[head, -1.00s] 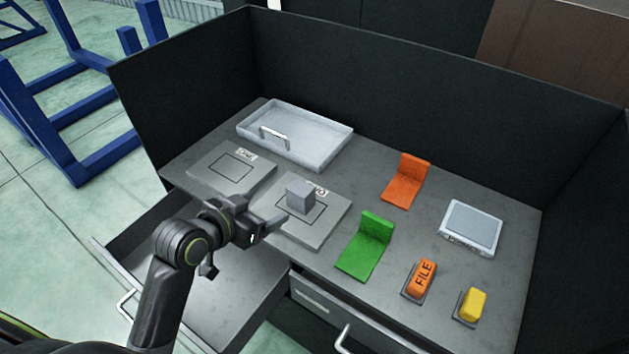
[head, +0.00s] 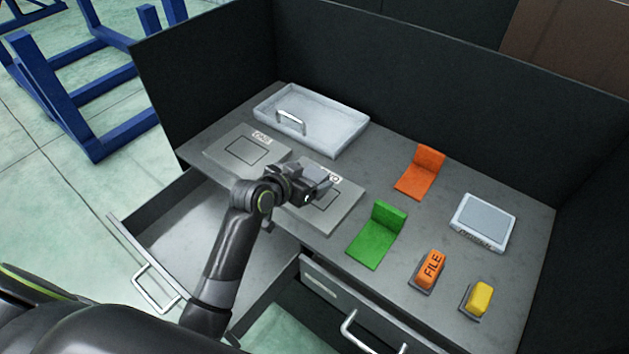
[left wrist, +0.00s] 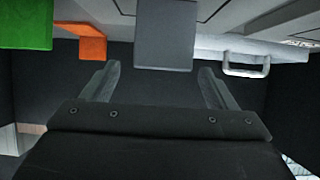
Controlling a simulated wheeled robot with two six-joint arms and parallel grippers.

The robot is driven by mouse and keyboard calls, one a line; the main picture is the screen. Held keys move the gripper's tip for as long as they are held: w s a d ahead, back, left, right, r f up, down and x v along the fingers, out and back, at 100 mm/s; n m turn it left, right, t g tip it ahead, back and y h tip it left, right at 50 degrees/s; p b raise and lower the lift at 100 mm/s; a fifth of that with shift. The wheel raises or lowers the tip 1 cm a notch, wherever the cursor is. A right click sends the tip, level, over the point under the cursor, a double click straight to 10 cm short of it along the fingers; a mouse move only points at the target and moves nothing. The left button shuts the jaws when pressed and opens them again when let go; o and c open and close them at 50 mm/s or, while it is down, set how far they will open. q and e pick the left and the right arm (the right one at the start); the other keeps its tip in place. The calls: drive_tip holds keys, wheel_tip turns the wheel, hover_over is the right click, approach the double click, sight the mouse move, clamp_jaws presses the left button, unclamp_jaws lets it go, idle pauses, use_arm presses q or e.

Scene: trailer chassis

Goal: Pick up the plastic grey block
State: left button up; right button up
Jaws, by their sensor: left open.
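The plastic grey block (left wrist: 166,35) shows in the left wrist view, lined up with the gap between my left gripper's fingers, around the level of their tips. Gaps show on both sides of it, and no finger is seen touching it. My left gripper (head: 318,183) is open over the grey plate (head: 336,217) in the head view. It also shows in the left wrist view (left wrist: 158,72). In the head view the gripper mostly hides the block, so its contact with the plate cannot be seen. My right gripper is not in view.
A second marked plate (head: 228,163) and a grey tray with a handle (head: 345,138) lie behind left. A green bracket (head: 372,243), orange bracket (head: 418,180), white scale (head: 482,218), orange FILE block (head: 431,268) and yellow block (head: 481,296) are to the right. An open drawer (head: 165,235) is in front.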

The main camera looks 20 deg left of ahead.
sight(319, 173)
use_arm(q)
drive_tip(key=shift+f+p+x, duration=0.15)
drive_tip(key=shift+p+x, duration=0.05)
drive_tip(key=shift+x, duration=1.15)
drive_tip(key=shift+f+p+x, duration=0.15)
drive_tip(key=shift+p+x, duration=0.05)
drive_tip(key=shift+x, duration=1.1)
drive_tip(key=shift+s+a, duration=0.1)
drive_tip(key=shift+a, duration=0.05)
drive_tip(key=shift+c, duration=0.4)
drive_tip(key=c, duration=1.1)
drive_tip(key=shift+o, duration=0.2)
drive_tip(key=shift+r, duration=0.1)
